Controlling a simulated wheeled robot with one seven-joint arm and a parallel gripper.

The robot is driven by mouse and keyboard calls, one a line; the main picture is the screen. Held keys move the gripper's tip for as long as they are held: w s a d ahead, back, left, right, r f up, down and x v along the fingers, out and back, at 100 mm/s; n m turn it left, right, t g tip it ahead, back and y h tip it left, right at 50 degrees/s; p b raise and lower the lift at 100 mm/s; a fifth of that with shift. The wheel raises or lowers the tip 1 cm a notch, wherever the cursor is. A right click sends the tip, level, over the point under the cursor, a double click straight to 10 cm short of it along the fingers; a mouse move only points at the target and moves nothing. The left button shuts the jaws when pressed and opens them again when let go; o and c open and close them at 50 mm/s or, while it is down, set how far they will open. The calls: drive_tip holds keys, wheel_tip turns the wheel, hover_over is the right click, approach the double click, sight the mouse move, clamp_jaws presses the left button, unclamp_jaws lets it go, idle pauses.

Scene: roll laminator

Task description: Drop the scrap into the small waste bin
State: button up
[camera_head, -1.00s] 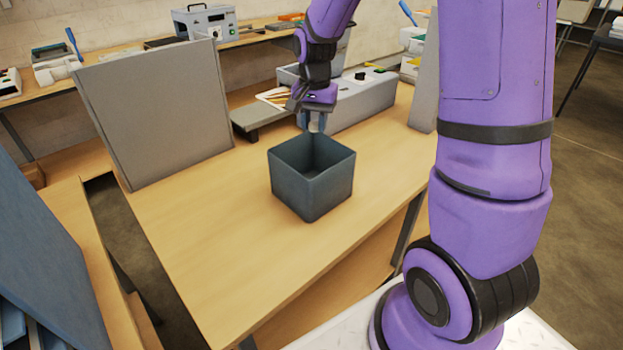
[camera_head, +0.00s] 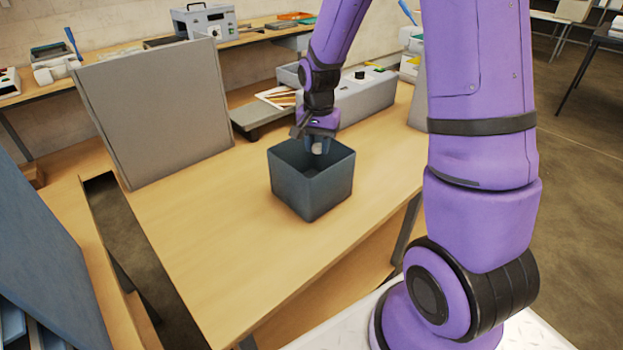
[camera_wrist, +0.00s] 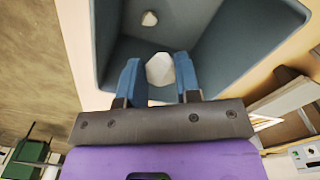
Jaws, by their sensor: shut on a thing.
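The small waste bin (camera_head: 311,186) is a dark grey-blue, open-topped square box standing on the wooden table. My gripper (camera_head: 317,149) points down at the bin's mouth, at its far side. In the wrist view my gripper (camera_wrist: 160,72) has its two blue fingers shut on the scrap (camera_wrist: 159,70), a whitish crumpled lump, with the bin's inside (camera_wrist: 200,25) beyond it. The scrap also shows as a pale spot under my gripper in the head view (camera_head: 317,149). A second, smaller pale lump (camera_wrist: 149,18) lies inside the bin.
A grey laminator (camera_head: 360,95) stands behind the bin on the table (camera_head: 220,235). A grey upright panel (camera_head: 155,115) stands at the left. The table in front of the bin is clear. A back bench carries several devices, including a grey box (camera_head: 205,20).

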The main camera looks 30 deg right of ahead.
drive_tip(key=o, duration=1)
drive_tip(key=shift+c, duration=0.2)
drive_tip(key=shift+r, duration=0.1)
wheel_tip(320, 180, up, 11)
drive_tip(key=shift+f, duration=0.2)
drive_tip(key=s+a+r+n+t, duration=0.2)
drive_tip(key=s+r+n, duration=0.3)
drive_tip(key=s, duration=0.7)
drive_tip(key=s+a+r+n+t, duration=0.3)
drive_tip(key=s+r, duration=0.5)
drive_tip(key=s, duration=0.4)
drive_tip(key=shift+s+a+n, duration=0.2)
drive_tip(key=shift+a+n, duration=0.55)
drive_tip(key=shift+n, duration=0.15)
